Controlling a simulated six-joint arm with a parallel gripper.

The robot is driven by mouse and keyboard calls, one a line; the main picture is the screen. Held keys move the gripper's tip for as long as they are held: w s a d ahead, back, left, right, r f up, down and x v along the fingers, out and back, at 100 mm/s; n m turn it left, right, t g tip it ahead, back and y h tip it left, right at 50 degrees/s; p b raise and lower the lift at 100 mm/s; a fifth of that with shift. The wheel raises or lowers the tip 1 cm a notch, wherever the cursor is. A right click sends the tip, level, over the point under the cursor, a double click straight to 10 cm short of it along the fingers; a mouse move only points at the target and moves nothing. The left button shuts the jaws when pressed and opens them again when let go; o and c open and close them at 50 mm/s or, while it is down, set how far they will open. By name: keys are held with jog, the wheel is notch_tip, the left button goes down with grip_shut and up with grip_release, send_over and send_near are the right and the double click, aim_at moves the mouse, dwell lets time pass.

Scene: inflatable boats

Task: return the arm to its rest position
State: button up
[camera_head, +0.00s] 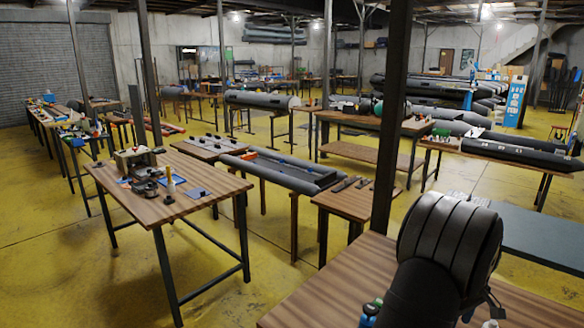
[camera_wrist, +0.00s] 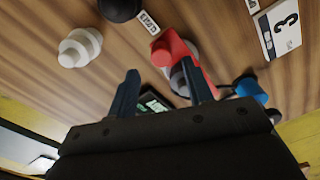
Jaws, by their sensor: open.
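My gripper (camera_wrist: 160,77) shows in the wrist view with its two dark fingers apart and nothing held between them. It is over a wooden tabletop (camera_wrist: 118,52). A red part with a grey round piece (camera_wrist: 175,47) lies just beyond the fingertips, near the right finger; I cannot tell whether they touch. In the head view my dark arm fills the lower right, over the near wooden table (camera_head: 330,300). The gripper itself does not show in that view.
A white stepped piece (camera_wrist: 80,47), a black round object (camera_wrist: 120,7), a blue object (camera_wrist: 250,88) and a card marked 3 (camera_wrist: 283,27) surround the gripper. A dark post (camera_head: 392,120) stands behind the near table. Another wooden table (camera_head: 190,210) stands at left, with yellow floor between.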

notch_tip(320, 180, down, 4)
jog(key=shift+r, duration=0.25)
jog(key=shift+s+a+f, duration=0.1)
jog(key=shift+f, duration=0.25)
jog(key=shift+s+a+m, duration=0.45)
jog(key=shift+m, duration=0.25)
